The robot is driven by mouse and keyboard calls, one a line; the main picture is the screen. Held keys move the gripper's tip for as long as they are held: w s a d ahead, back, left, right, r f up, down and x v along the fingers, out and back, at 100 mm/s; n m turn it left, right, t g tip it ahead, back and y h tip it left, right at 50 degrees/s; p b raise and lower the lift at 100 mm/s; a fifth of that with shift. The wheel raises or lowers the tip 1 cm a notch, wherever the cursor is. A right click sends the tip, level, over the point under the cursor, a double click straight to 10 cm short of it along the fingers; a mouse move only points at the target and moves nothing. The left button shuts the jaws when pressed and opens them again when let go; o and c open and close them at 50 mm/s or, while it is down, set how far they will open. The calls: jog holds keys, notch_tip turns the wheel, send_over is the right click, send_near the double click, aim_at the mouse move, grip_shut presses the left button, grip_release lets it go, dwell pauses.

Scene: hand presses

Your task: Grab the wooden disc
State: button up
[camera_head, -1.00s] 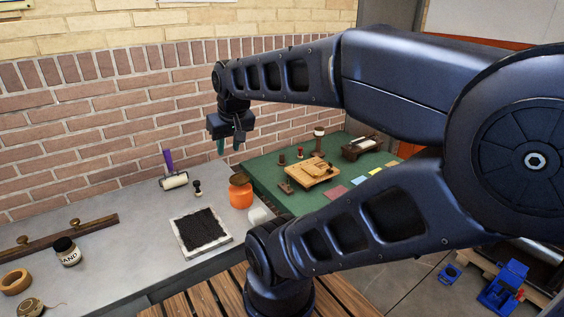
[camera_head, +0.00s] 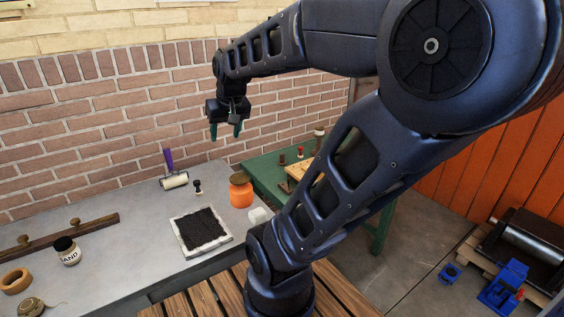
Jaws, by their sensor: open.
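My gripper (camera_head: 225,131) hangs in the air in front of the brick wall, with its two greenish fingers pointing down, apart and empty. I cannot tell for certain which thing is the wooden disc. A flat round brown piece (camera_head: 31,306) with a thin cord lies at the bottom left corner of the grey bench, partly cut off by the picture edge. A wooden ring (camera_head: 16,281) lies just above it. A brown round top (camera_head: 240,179) sits on the orange jar (camera_head: 241,196). My gripper is well above the bench and touches none of these.
The grey bench (camera_head: 120,225) also holds a sand jar (camera_head: 67,252), a wooden bar (camera_head: 60,234), a roller (camera_head: 174,181), a small dark stamp (camera_head: 198,187) and a black-filled tray (camera_head: 201,231). My arm hides much of the green table (camera_head: 262,166). Blue parts (camera_head: 505,287) lie on the right.

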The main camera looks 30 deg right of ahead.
jog(key=w+d+f+m, duration=0.1)
jog(key=w+d, duration=0.3)
jog(key=w, duration=0.3)
jog(key=w+d+m, duration=0.1)
jog(key=w+d, duration=0.2)
jog(key=w, duration=0.4)
jog(key=m+g+h, duration=0.2)
jog(key=m+h, duration=0.1)
jog(key=m, duration=0.3)
send_over(282, 154)
jog(key=s+a, duration=0.1)
jog(key=a, duration=0.1)
notch_tip(282, 154, down, 30)
jog(key=x, duration=0.5)
jog(key=shift+s+f, duration=0.1)
jog(key=shift+s, duration=0.05)
jog(key=shift+x, duration=2.75)
jog(key=shift+s+d, duration=0.1)
jog(key=shift+s, duration=0.05)
jog(key=c, duration=1.1)
